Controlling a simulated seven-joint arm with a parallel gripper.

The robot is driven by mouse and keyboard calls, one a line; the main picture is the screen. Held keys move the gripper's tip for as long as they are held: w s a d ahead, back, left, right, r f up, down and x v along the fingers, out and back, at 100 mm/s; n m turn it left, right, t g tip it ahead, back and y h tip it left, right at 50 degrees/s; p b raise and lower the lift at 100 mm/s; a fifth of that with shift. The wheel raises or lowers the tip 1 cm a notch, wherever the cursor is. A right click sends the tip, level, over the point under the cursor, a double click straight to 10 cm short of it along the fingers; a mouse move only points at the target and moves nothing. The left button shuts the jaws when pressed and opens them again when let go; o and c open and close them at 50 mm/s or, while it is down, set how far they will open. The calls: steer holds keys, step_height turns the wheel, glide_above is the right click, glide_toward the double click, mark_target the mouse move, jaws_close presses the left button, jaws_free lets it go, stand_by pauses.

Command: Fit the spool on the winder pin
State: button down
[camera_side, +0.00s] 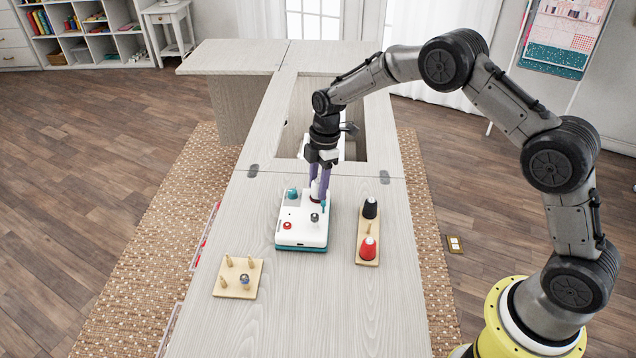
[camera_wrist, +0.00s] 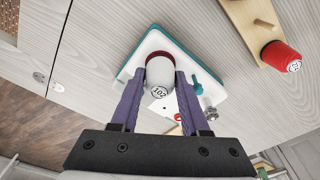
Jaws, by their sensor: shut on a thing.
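The spool (camera_wrist: 159,72) has dark red thread and a pale end marked 102. It is between the two purple fingers of my gripper (camera_wrist: 158,92), which are shut on it. In the side view my gripper (camera_side: 318,185) points down over the back of the white and teal winder (camera_side: 303,237), with a sliver of the spool showing between the fingers. A teal peg (camera_side: 323,207) stands on the winder, close to the right finger; it also shows in the wrist view (camera_wrist: 204,79). The winder pin cannot be made out, and the spool's lower end is hidden.
A wooden peg board (camera_side: 238,278) with a small grey spool lies front left. A grey knob (camera_side: 314,217) and red button (camera_side: 287,226) are on the winder. The front tabletop is clear.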

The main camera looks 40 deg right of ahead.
steer(key=shift+f, duration=0.3)
stand_by(0.6)
steer(key=shift+c, duration=1.6)
jaws_free()
steer(key=shift+r, duration=0.15)
step_height(320, 180, up, 14)
steer(key=d, duration=0.1)
steer(key=shift+s+d+f, duration=0.15)
steer(key=shift+d+f, duration=0.1)
steer(key=shift+d, duration=0.05)
